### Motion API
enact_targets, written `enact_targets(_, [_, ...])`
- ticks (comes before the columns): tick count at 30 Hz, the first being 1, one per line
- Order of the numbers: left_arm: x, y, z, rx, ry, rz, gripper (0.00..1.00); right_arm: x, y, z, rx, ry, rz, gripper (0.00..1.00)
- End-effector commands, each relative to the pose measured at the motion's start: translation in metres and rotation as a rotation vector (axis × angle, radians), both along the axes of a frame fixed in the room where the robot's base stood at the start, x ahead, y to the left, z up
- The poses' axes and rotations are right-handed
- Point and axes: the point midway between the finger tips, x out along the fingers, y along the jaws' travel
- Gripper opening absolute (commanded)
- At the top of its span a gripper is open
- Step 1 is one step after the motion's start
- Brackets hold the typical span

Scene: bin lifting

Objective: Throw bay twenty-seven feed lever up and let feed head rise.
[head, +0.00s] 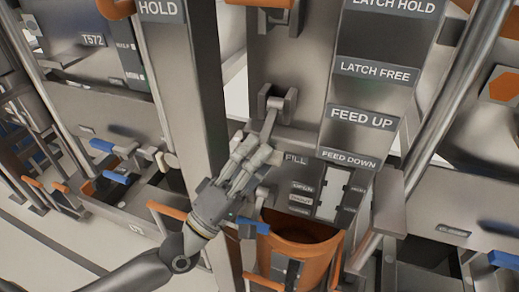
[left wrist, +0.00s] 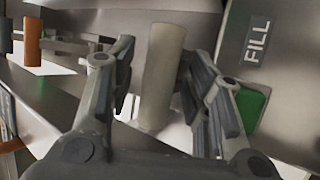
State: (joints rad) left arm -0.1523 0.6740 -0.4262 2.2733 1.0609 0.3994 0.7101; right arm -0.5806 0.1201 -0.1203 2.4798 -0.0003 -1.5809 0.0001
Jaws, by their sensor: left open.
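My left gripper (head: 255,158) is in the middle of the head view, its open fingers at the lower end of a grey lever (head: 269,124). The lever hangs down from a bracket, left of the FEED UP plate (head: 362,119) and the FEED DOWN plate (head: 348,160). In the left wrist view, a pale cylindrical grip (left wrist: 163,75) stands between the two open fingers (left wrist: 160,95). Whether either finger touches it I cannot tell. The bay's number does not show clearly. My right gripper is not in view.
An orange bin (head: 305,225) sits below the panel, close to my left gripper. A blue-ended handle (head: 250,225) sticks out beside it. A metal post (head: 180,90) stands left of the lever. LATCH HOLD and LATCH FREE (head: 378,72) plates are higher up.

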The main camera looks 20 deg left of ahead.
Motion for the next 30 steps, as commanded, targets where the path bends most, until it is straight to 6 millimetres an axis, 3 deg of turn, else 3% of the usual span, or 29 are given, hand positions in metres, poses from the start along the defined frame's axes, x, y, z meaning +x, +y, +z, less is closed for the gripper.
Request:
enact_targets(12, [0.0054,-0.0033,0.0038,0.001,0.0,-0.001,0.46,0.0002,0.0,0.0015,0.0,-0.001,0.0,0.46])
enact_targets(23, [0.0053,-0.0031,0.0037,0.001,0.0,0.0,0.0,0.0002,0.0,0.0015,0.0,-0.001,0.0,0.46])
enact_targets(30, [0.0054,-0.0031,0.0039,0.003,-0.001,0.001,0.0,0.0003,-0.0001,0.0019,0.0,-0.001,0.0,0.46])
